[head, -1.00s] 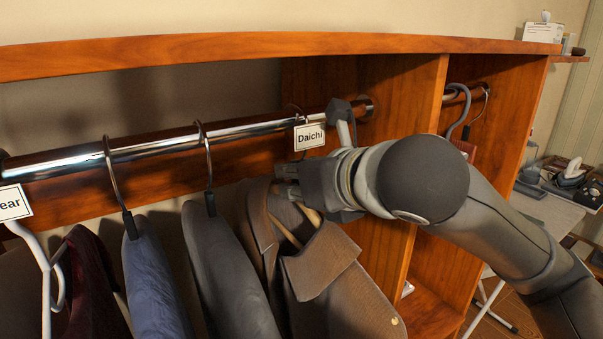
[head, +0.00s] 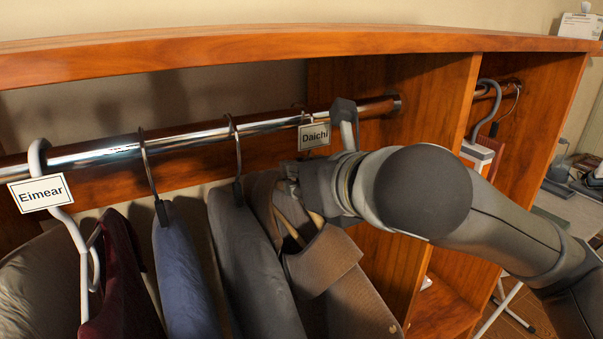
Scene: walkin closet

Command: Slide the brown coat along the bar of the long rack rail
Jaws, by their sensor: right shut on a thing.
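The brown coat (head: 347,296) hangs from the long rack rail (head: 195,137), to the right of a dark grey garment. A thick grey hook (head: 345,112) over the bar stands above the coat, just right of the "Daichi" tag (head: 314,136). My right gripper (head: 292,190) reaches in from the right below the bar and is shut at the coat's collar. Its fingertips are partly hidden, so I cannot tell whether it grips the cloth or the hanger. My left gripper is not in view.
The dark grey garment (head: 250,265), a blue one (head: 185,275) and a dark red one (head: 122,285) hang to the left. The "Eimear" tag (head: 41,193) hangs farther left. A wooden divider (head: 435,140) closes the right end, with bare bar beside it.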

